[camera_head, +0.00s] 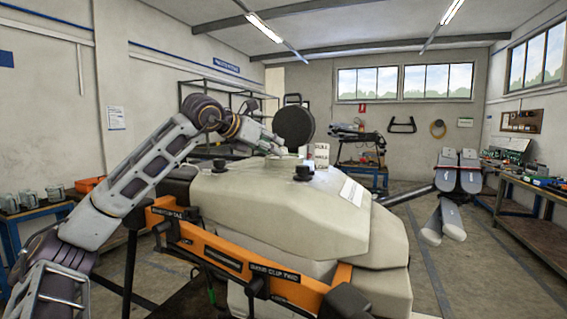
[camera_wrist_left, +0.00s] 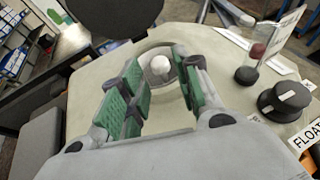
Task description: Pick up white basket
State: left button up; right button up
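My left gripper (camera_head: 272,144) reaches over the top of the large off-white tank (camera_head: 290,205) of the drone, at its round filler opening. In the left wrist view the gripper (camera_wrist_left: 160,72) is open, its green-padded fingers spread on either side of the opening. A pale round piece with a white knob (camera_wrist_left: 158,66) sits in the opening between the fingers; it may be the white basket, but its shape is mostly hidden. No firm contact with the fingers can be made out. In the head view the opening is hidden by the gripper. My right gripper is not in view.
A black round lid (camera_head: 294,126) stands raised behind the opening. An orange frame (camera_head: 240,262) runs along the tank's front. Folded drone arms (camera_head: 458,180) extend right.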

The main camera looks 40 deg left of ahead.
pick_arm(q)
jog(key=x, duration=0.2)
jog(key=shift+w+a+f+p, duration=0.1)
jog(key=shift+w+p, duration=0.2)
jog(key=shift+w, duration=0.1)
jog(key=shift+w+f, duration=0.2)
jog(key=shift+w, duration=0.2)
jog(key=shift+c, duration=0.6)
jog(key=c, duration=0.6)
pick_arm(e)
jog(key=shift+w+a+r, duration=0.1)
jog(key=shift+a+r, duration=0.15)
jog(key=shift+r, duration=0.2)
pick_arm(q)
jog(key=shift+o, duration=0.2)
